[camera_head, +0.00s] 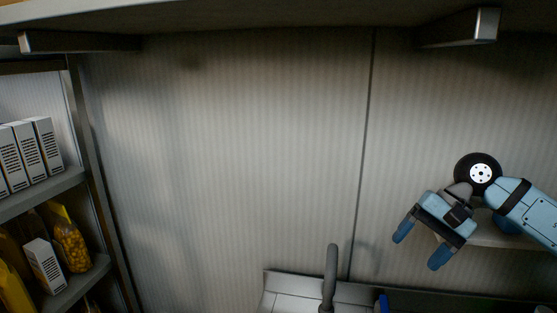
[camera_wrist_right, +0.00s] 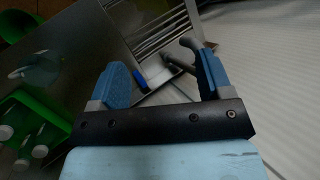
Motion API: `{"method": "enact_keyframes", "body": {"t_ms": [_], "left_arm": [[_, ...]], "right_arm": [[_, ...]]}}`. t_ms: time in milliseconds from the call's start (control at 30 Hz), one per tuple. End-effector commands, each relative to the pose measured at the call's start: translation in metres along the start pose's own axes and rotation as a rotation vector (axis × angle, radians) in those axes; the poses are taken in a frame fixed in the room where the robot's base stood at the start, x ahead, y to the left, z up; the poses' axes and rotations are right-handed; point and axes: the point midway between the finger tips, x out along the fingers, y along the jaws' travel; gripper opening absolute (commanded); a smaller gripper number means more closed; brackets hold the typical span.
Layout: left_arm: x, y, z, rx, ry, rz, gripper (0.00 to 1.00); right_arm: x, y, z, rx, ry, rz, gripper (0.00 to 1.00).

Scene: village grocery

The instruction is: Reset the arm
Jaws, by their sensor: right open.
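My right gripper (camera_head: 420,246) is at the right of the head view, raised in front of the ribbed wall, with its arm coming in from the right edge. Its two blue fingers are apart, with nothing between them. In the right wrist view the open fingers (camera_wrist_right: 166,82) also show, with a sink area and a small blue object (camera_wrist_right: 140,80) seen beyond them. My left gripper is not in view.
A grey tap (camera_head: 330,275) rises from the sink (camera_head: 285,283) at the bottom. Shelves with white boxes (camera_head: 28,153) and yellow bags (camera_head: 70,245) stand at left. A shelf bracket (camera_head: 470,27) hangs above. A green crate (camera_wrist_right: 45,112) with bottles shows in the wrist view.

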Motion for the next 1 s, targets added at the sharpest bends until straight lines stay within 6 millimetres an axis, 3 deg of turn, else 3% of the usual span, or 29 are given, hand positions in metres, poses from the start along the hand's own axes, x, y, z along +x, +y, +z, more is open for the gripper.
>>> {"method": "enact_keyframes", "body": {"t_ms": [33,200,400,567,733,767,867,1000], "left_arm": [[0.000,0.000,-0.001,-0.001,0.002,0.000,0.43],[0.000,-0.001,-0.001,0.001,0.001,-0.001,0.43],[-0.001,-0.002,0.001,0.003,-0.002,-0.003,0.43],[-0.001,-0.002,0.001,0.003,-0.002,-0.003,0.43],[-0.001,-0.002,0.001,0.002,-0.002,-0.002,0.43],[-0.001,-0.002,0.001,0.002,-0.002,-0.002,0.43],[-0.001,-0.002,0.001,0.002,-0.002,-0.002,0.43],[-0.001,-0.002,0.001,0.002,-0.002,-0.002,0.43]], "right_arm": [[0.029,-0.009,0.011,0.072,-0.101,-0.076,0.72],[0.098,-0.042,0.049,0.447,-0.496,-0.348,0.72],[0.143,-0.062,0.069,1.037,-1.024,-0.569,0.72],[0.173,-0.050,0.057,1.576,-1.476,-0.660,0.72],[0.224,-0.002,0.032,2.174,-1.982,-0.682,0.72],[0.235,0.010,0.028,-2.257,2.054,0.672,0.72],[0.280,0.059,0.023,-1.937,1.767,0.483,0.72],[0.345,0.134,0.038,-1.495,1.407,0.298,0.72]]}}
